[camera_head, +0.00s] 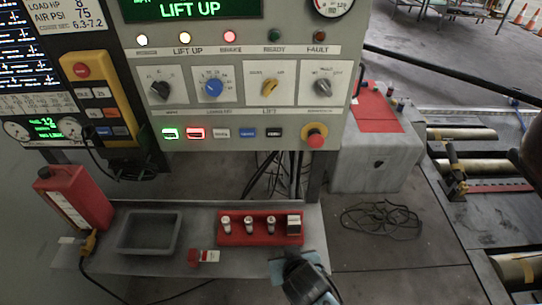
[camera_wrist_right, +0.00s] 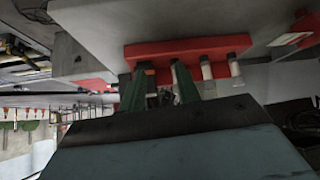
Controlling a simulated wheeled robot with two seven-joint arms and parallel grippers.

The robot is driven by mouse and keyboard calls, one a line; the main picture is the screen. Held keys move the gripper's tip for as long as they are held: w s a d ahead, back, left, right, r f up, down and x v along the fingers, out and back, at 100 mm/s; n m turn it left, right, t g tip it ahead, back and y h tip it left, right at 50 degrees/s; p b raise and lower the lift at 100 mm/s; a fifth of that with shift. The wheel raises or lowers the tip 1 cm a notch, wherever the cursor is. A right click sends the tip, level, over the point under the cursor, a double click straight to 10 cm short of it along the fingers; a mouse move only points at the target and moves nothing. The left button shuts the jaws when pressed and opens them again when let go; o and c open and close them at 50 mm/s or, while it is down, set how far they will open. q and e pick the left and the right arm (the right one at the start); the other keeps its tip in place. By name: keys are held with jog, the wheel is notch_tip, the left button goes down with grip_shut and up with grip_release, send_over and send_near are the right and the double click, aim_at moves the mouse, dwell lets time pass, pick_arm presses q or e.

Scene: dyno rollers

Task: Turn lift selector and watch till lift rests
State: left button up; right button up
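The lift selector is a yellow knob (camera_head: 269,88) on the grey control panel (camera_head: 235,55), above the word LIFT. Its grip looks tilted up to the right. The green display (camera_head: 190,10) reads LIFT UP. The white, yellow LIFT UP (camera_head: 184,38) and red BRAKE (camera_head: 229,37) lamps are lit; READY and FAULT look dark. My right gripper (camera_head: 294,263) is low at the shelf's front edge, well below the selector and touching nothing I can make out. In the right wrist view its two green fingers (camera_wrist_right: 160,78) stand apart. My left gripper is not in view. I cannot pick out the lift clearly.
A red tray (camera_head: 232,239) with small white-capped cylinders is just beyond my right gripper. A grey bin (camera_head: 149,232), a red bottle (camera_head: 74,197) and a red-white tag share the shelf. A red emergency button (camera_head: 316,141) sticks out of the panel. Metal rollers (camera_head: 478,165) lie right.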

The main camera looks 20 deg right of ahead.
jog(key=w+a+r+m+t+h, duration=0.1)
jog(key=w+a+r+m+t, duration=0.15)
jog(key=r, duration=0.75)
jog(key=w+a+r+m+t, duration=0.1)
jog(key=w+r+m+t, duration=0.2)
jog(key=r, duration=0.6)
jog(key=m+t+h, duration=0.3)
jog(key=m+t, duration=0.1)
jog(key=m, duration=0.1)
send_near(270, 91)
jog(key=p+x, duration=0.3)
jog(key=x, duration=0.6)
jog(key=shift+w+p, duration=0.2)
jog(key=shift+p, duration=0.2)
jog(key=shift+n, duration=0.25)
jog(key=c, duration=0.7)
